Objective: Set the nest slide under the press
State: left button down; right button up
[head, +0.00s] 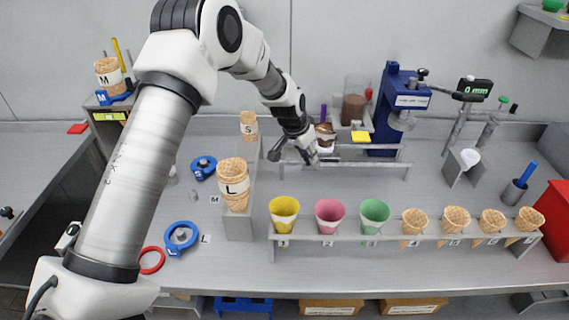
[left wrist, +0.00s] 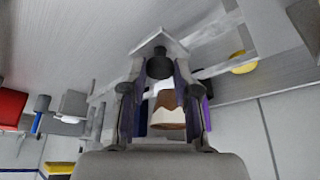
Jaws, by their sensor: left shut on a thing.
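The press (head: 396,105) is a blue column with a grey head, standing at the back right of the middle. Two grey rails (head: 365,164) run along the bench up to its foot. The nest slide, a pale grey plate with a dark knob, shows in the left wrist view (left wrist: 158,42). It is at the left part of the rails, left of the press. My left gripper (head: 306,155) is shut on its knob; the fingers also show in the left wrist view (left wrist: 160,85). A brown-topped cone in a white sleeve (head: 325,138) is beside the gripper. My right gripper is out of view.
A front rack (head: 400,236) holds yellow, pink and green cups and several wafer cones. A grey stand (head: 239,222) with cones L and S is left of the rails. A yellow pad (head: 361,137) and a brown-filled container (head: 355,104) are behind the rails.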

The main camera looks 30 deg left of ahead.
pick_arm(q)
jog(key=w+d, duration=0.1)
jog(key=d, duration=0.2)
jog(key=w+d, duration=0.1)
jog(key=shift+w+d+f, duration=0.1)
jog(key=shift+w+d, duration=0.05)
jog(key=shift+w, duration=0.15)
jog(key=c, duration=0.9)
grip_release()
jog(key=shift+o, duration=0.2)
jog(key=shift+w, duration=0.1)
jog(key=v, duration=1.2)
jog(key=shift+w+f, duration=0.1)
